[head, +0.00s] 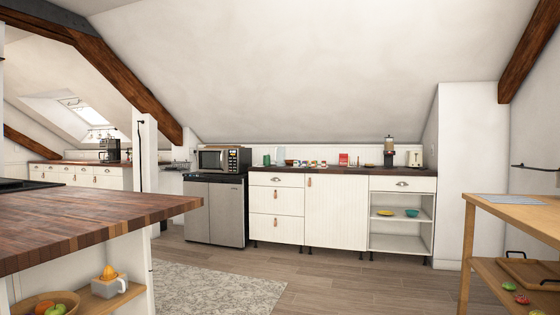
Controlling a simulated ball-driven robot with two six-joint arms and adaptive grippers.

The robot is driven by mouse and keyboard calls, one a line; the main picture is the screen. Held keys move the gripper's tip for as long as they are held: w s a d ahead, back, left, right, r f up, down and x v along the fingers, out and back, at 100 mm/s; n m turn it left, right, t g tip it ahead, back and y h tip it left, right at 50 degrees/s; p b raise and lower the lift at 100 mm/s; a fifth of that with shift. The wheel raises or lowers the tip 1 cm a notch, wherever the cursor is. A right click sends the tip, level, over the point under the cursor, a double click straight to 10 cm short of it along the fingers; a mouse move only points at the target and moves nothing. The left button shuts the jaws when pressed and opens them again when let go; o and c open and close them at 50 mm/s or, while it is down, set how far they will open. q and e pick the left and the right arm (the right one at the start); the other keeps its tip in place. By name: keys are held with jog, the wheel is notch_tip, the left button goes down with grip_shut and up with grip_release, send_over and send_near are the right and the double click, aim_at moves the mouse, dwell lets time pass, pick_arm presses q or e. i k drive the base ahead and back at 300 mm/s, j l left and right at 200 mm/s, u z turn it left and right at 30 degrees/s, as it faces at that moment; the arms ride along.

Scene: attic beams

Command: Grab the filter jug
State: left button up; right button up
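I cannot clearly make out the filter jug. A small pale upright item (279,156), too small to identify, stands on the dark counter (345,169) along the far wall, right of the microwave. A white canister-like item (414,159) stands at the counter's right end. Neither of my grippers shows in the head view.
A wooden-topped island (95,222) fills the near left. A wooden table (515,216) with a lower shelf stands at the near right. A microwave (223,159) sits on a grey fridge (215,210). The wooden floor (340,280) between is clear, with a rug (215,288).

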aim_at(279, 152)
jog(key=i+z, duration=0.15)
jog(key=i, duration=0.4)
jog(key=i+l, duration=0.15)
jog(key=i, duration=2.25)
jog(key=i+l+z, duration=0.1)
jog(key=i, duration=2.25)
jog(key=i+l+u, duration=0.1)
jog(key=i+u, duration=0.35)
jog(key=i+l+u, duration=0.7)
jog(key=i+u, duration=0.15)
